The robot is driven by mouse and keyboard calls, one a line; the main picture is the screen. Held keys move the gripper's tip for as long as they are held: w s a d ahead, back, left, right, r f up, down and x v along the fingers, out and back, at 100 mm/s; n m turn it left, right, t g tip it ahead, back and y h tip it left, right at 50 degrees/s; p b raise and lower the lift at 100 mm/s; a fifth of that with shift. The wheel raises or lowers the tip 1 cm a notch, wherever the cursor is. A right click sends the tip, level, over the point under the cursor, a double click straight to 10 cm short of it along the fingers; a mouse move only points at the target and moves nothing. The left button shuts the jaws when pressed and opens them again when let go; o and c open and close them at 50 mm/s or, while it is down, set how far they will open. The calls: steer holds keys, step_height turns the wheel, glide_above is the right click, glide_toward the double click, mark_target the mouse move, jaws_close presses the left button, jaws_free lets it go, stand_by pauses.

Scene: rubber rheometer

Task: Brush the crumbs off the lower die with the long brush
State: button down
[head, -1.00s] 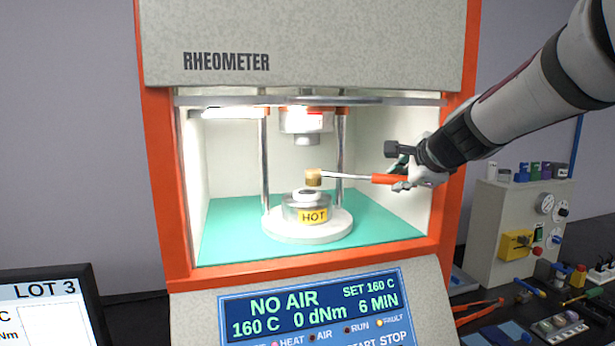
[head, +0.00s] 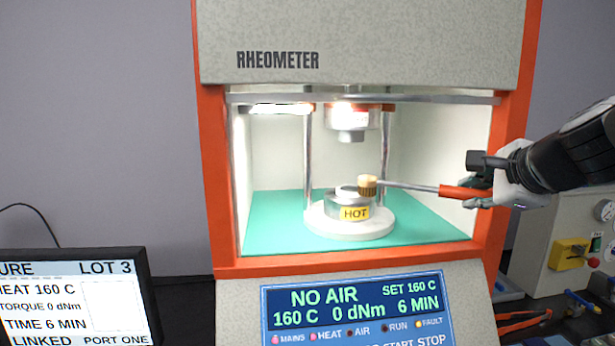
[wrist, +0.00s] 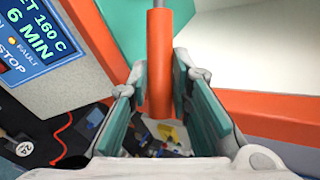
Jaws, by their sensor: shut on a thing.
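The long brush has an orange handle (head: 462,192), a thin metal shaft and a tan bristle head (head: 367,186). My gripper (head: 478,190) is shut on the orange handle, at the right side of the chamber opening. The handle also shows between the finger pads in the wrist view (wrist: 159,65). The brush reaches left into the chamber. Its bristles overlap the right edge of the top of the lower die (head: 346,193); I cannot tell whether they touch. The die carries a yellow HOT label. Crumbs are too small to make out.
The upper die (head: 352,125) hangs above the lower die, between two metal posts. The orange frame (head: 487,225) edges the chamber opening. The teal floor (head: 270,225) around the die base is clear. A display reading NO AIR (head: 352,302) is below, and a monitor (head: 75,300) stands left.

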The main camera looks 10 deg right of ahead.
steer(key=s+p, duration=0.2)
steer(key=s, duration=0.8)
steer(key=shift+s+a, duration=0.35)
